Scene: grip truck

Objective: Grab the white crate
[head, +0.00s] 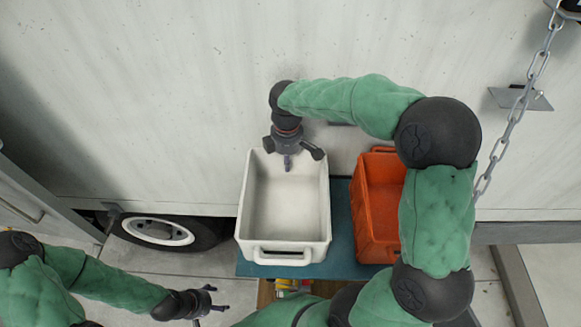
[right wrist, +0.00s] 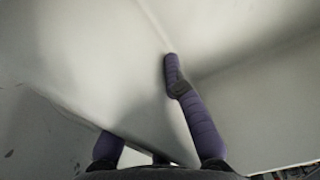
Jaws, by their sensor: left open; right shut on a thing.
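The white crate (head: 284,210) stands upright and empty on a teal surface, with a handle on its near end. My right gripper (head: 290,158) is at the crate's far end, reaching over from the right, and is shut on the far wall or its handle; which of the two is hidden. In the right wrist view one purple finger lies along the pale inside of the crate (right wrist: 235,105), and the other finger is partly hidden behind a wall edge. My left gripper (head: 207,302) is open and empty, low and left of the crate, apart from it.
An orange crate (head: 372,222) stands just right of the white one, partly behind my right arm. Both are on the teal surface (head: 340,240). A pale truck wall (head: 150,90) rises behind, with a wheel (head: 160,232) at left. A chain (head: 512,125) hangs at right.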

